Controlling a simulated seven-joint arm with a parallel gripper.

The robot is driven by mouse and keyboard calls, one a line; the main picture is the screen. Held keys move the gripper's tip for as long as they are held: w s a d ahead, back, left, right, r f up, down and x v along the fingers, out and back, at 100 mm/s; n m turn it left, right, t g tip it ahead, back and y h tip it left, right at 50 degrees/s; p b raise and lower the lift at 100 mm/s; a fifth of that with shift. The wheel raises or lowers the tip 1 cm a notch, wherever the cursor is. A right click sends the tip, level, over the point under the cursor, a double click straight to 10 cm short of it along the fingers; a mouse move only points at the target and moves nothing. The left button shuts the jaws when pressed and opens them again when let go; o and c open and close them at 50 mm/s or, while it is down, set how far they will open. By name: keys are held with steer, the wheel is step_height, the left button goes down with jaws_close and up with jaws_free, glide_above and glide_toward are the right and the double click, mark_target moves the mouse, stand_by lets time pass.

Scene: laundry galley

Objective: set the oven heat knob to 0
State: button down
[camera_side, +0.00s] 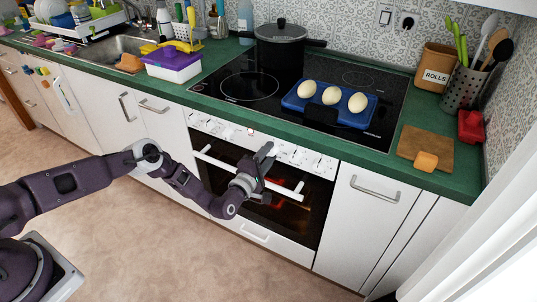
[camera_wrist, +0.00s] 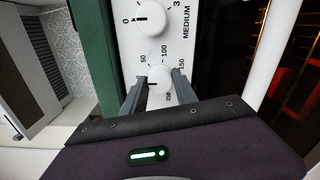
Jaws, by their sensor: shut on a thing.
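The oven heat knob (camera_wrist: 158,78) is a white round knob on the white control panel, with a scale around it reading 50, 100, 150 and a partly hidden number below. A short dark mark on the knob lies on its left half and seems to point left, towards one finger. My gripper (camera_wrist: 159,88) is shut on this knob, one finger on each side. A 0 for this knob is not visible; the left finger covers part of the dial. In the side view my gripper (camera_side: 266,156) is at the oven's front panel and hides the knob.
Another white knob (camera_wrist: 150,18), marked 0, 3 and MEDIUM, sits close by on the panel. The oven door handle (camera_side: 250,172) runs just below, and the oven window (camera_side: 285,205) glows red. A blue tray (camera_side: 298,104) with three egg-shaped things stands on the hob.

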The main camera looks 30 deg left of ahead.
stand_by(0.4)
steer(key=c, duration=1)
jaws_free()
steer(key=shift+o, duration=0.2)
steer(key=s, duration=0.7)
